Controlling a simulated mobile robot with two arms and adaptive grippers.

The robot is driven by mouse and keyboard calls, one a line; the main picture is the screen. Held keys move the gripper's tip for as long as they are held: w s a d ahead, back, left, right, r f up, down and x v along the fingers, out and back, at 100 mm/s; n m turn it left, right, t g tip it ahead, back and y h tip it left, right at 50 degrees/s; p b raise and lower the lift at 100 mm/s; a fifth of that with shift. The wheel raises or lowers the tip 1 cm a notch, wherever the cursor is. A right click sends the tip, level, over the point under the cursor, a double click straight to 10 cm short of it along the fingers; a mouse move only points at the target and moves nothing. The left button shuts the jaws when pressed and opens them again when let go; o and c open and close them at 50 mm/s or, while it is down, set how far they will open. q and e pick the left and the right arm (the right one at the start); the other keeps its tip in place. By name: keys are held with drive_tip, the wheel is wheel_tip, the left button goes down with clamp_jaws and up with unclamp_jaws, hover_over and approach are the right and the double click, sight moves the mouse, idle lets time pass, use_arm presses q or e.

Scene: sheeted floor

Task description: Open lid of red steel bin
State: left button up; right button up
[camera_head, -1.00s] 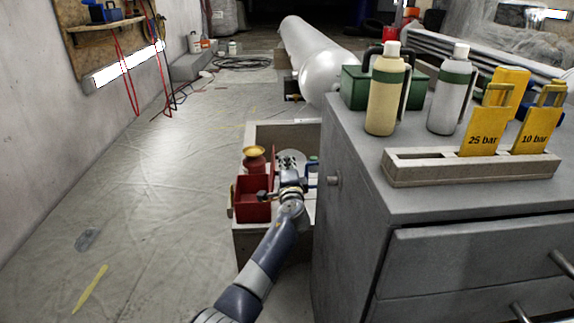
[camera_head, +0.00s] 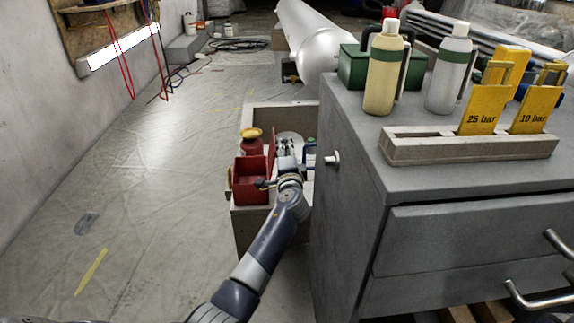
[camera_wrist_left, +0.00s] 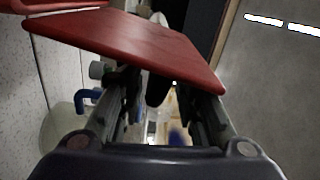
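The red steel bin (camera_head: 251,183) stands at the near left of a grey open-topped crate, left of the grey cabinet. Its red lid (camera_head: 271,150) stands raised along the bin's right side, and the bin's inside shows from above. My left gripper (camera_head: 264,184) is beside the right side of the bin, at the lid. In the left wrist view the red lid (camera_wrist_left: 135,43) spans the top, in front of the fingers (camera_wrist_left: 163,92). The fingers are apart with a gap between them, and the lid hides their tips. I cannot tell whether they touch the lid. My right gripper is not in view.
A red pot with a yellow top (camera_head: 251,139) stands behind the bin in the crate (camera_head: 275,115). The grey cabinet (camera_head: 345,225) stands close to the right of my left arm. The sheeted floor (camera_head: 150,200) to the left is mostly clear.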

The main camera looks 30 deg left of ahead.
use_arm(q)
drive_tip(key=v, duration=0.9)
drive_tip(key=shift+s+r, duration=0.1)
